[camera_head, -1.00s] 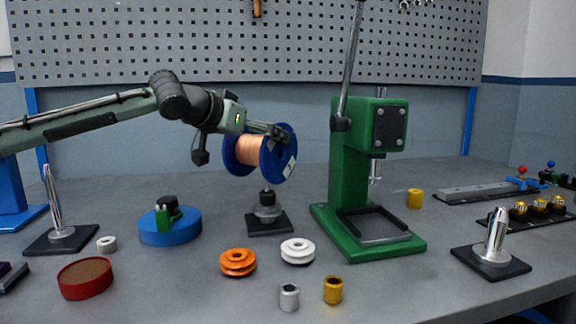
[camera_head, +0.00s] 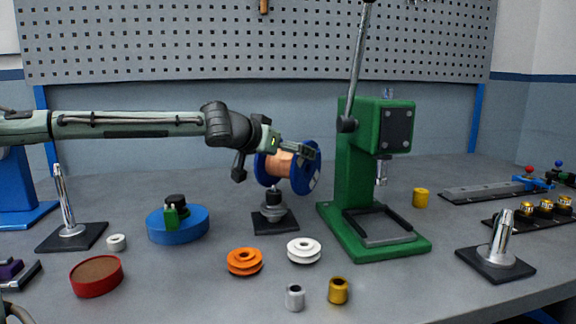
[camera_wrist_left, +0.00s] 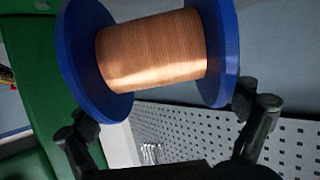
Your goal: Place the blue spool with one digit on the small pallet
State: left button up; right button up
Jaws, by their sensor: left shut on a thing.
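My left gripper (camera_head: 302,150) is shut on a spool with blue flanges and copper-coloured winding (camera_head: 278,162). It holds the spool on its side in the air, above and behind a dark plate with a short spindle (camera_head: 272,226). The right flange carries a white label, but its marking is too small to read. In the left wrist view the spool (camera_wrist_left: 150,55) sits between the two fingers, which reach its flanges. I cannot tell which thing is the small pallet. My right gripper is not in view.
A green press (camera_head: 352,160) stands just right of the spool. An orange pulley (camera_head: 245,262), a white pulley (camera_head: 304,251) and a blue disc (camera_head: 177,225) lie in front.

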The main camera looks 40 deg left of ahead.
aim_at(288, 164)
pick_arm(q)
notch_tip(288, 164, down, 3)
jog(key=shift+r, duration=0.2)
jog(key=shift+f, duration=0.1)
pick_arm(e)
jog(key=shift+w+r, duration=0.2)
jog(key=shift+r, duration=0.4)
pick_arm(q)
jog(key=shift+f, duration=0.1)
jog(key=o, duration=1.3)
jog(key=shift+f, duration=0.1)
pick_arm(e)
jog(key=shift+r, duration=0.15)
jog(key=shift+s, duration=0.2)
